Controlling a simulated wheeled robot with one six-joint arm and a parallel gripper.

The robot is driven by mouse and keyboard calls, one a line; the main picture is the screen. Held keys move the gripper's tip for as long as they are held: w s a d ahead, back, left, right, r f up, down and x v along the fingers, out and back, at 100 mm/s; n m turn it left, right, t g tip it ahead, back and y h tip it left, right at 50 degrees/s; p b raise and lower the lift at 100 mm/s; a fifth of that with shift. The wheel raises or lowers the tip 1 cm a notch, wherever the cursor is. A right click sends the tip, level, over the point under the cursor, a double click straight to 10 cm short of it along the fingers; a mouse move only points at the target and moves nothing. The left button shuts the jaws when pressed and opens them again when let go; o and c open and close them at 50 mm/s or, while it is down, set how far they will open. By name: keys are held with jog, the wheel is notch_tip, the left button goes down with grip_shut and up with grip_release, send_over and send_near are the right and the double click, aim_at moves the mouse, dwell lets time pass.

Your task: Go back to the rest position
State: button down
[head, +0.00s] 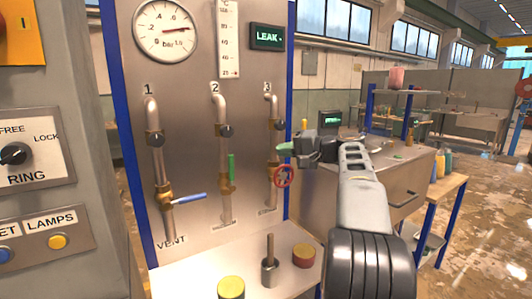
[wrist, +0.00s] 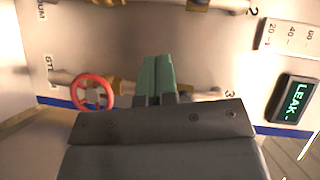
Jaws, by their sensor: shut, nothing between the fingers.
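My gripper (head: 285,148) is raised in front of the right part of the steel panel (head: 188,100), close to pipe 3 (head: 272,108). Its green fingertips point left in the head view. In the wrist view the green fingers (wrist: 157,78) lie side by side, shut with nothing between them. A red round handwheel (head: 284,176) on pipe 3 is just below the gripper; it also shows in the wrist view (wrist: 92,92), apart from the fingers. My arm reaches in from the lower right.
The panel carries a gauge (head: 164,29), a lit LEAK display (head: 268,37), a blue lever (head: 190,197) and a green lever (head: 231,167). Below, a shelf holds a metal post (head: 269,270), a yellow-topped piece (head: 231,287) and an orange-topped piece (head: 303,255). A workbench (head: 390,185) stands right.

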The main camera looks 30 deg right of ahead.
notch_tip(320, 180, down, 16)
jog(key=s+a+m+g+h+p, duration=0.1)
jog(key=s+a+m+g+h, duration=0.15)
jog(key=g+h, duration=0.25)
jog(key=s+a+f+n+g+h+p, duration=0.2)
jog(key=s+a+f+n, duration=0.2)
jog(key=s+a, duration=0.5)
jog(key=s+a+f+n+g+h+p, duration=0.2)
jog(key=s+a+f+n+p, duration=0.1)
jog(key=s+a+n, duration=0.4)
jog(key=s+a+f, duration=0.1)
jog(key=s+a, duration=0.1)
jog(key=a, duration=0.1)
jog(key=shift+s+a+f+g, duration=0.2)
jog(key=shift+a+g, duration=0.1)
jog(key=shift+g, duration=0.1)
